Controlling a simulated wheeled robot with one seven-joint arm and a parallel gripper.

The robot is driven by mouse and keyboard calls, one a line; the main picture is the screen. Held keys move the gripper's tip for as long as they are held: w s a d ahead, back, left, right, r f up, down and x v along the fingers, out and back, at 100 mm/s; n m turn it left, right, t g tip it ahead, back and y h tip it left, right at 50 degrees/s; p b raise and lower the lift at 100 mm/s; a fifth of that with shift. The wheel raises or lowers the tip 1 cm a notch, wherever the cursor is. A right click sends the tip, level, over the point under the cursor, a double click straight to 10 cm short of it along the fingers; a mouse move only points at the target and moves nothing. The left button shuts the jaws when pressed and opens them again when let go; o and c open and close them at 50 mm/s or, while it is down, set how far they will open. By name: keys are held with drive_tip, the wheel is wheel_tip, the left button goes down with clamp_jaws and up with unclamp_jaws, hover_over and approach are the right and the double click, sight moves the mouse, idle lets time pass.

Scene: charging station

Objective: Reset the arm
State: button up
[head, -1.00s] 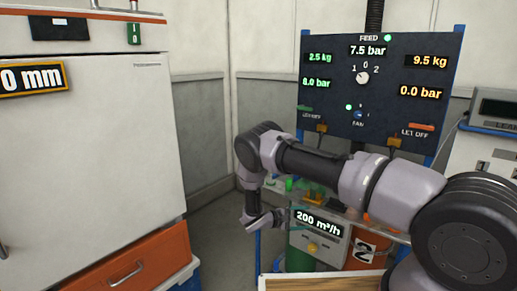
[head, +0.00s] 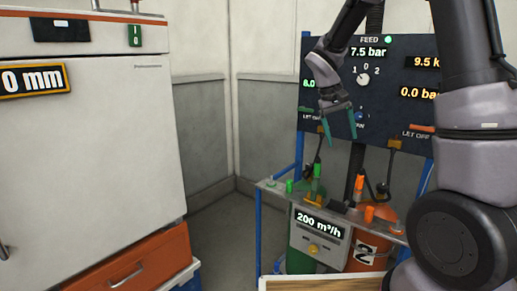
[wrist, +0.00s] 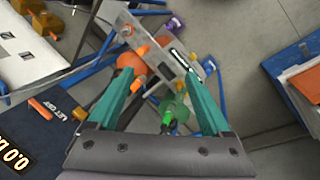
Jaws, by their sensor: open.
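My gripper (head: 338,123) hangs in front of the dark control panel (head: 312,104), its two teal fingers spread apart and pointing down. Nothing is between the fingers. My arm rises at the right of the head view and covers part of the panel's right side. In the wrist view my gripper (wrist: 160,90) is open above the station's shelf, well clear of it.
A shelf (head: 272,188) with green and orange fittings stands below the panel. Under it are a box reading 200 m³/h (head: 318,236) and an orange cylinder (head: 368,246). A white cabinet (head: 95,150) with an orange drawer (head: 135,262) fills the left. Floor between is clear.

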drive_tip(key=s+r+m+t+y, duration=0.2)
drive_tip(key=s+r+t+y, duration=0.1)
drive_tip(key=s+r, duration=0.4)
drive_tip(key=s+r+m+t+y, duration=0.2)
drive_tip(key=s+r+t, duration=0.2)
drive_tip(key=s, duration=1)
wheel_tip(320, 180, up, 4)
drive_tip(key=shift+s+a+f+y, duration=0.1)
drive_tip(key=shift+s+a+y, duration=0.15)
drive_tip(key=shift+a+y, duration=0.15)
drive_tip(key=shift+d, duration=0.1)
